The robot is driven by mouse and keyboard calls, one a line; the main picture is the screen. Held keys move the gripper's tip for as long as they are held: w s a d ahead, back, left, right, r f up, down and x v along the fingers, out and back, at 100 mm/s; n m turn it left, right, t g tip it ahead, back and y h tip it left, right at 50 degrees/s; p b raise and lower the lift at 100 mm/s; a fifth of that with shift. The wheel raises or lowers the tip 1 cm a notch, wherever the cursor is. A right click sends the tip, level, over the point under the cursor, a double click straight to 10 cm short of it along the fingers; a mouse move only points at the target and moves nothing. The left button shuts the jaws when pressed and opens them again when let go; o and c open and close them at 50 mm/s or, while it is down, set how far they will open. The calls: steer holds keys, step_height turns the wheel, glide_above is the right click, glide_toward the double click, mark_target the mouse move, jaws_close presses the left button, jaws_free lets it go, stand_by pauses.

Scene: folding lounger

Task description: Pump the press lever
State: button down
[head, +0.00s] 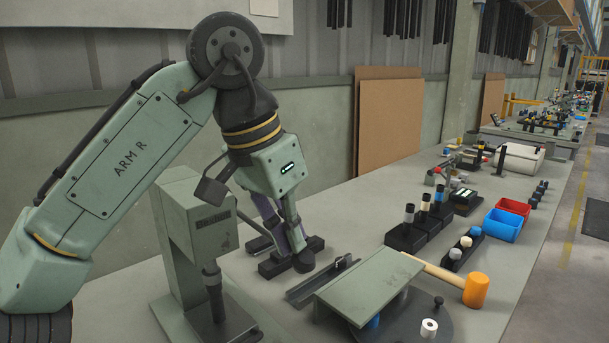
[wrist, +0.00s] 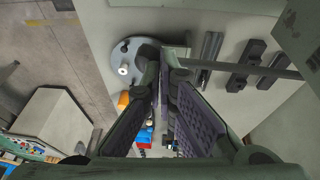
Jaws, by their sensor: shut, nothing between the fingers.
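The press (head: 200,240) is a grey-green column on a base at the left of the head view, with a dark vertical ram (head: 215,290). Its lever (head: 252,223) is a thin dark bar reaching from the column toward my gripper. My gripper (head: 300,260) is shut and empty, pointing down just right of the lever's end. In the wrist view, the lever (wrist: 245,70) runs from the press (wrist: 303,35) to beside the tips of my fingers (wrist: 160,55). I cannot tell whether they touch. My fingers partly hide the lever's end.
A raised green plate (head: 370,285), a dark rail (head: 320,283) and an orange mallet (head: 476,290) lie close by on the bench. Blue (head: 502,225) and red (head: 514,207) bins stand farther right.

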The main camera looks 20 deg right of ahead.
step_height(320, 180, up, 10)
steer(key=w+p, duration=0.1)
steer(key=p, duration=0.3)
steer(key=shift+w+a+f, duration=0.15)
steer(key=shift+a, duration=0.1)
stand_by(0.3)
stand_by(0.6)
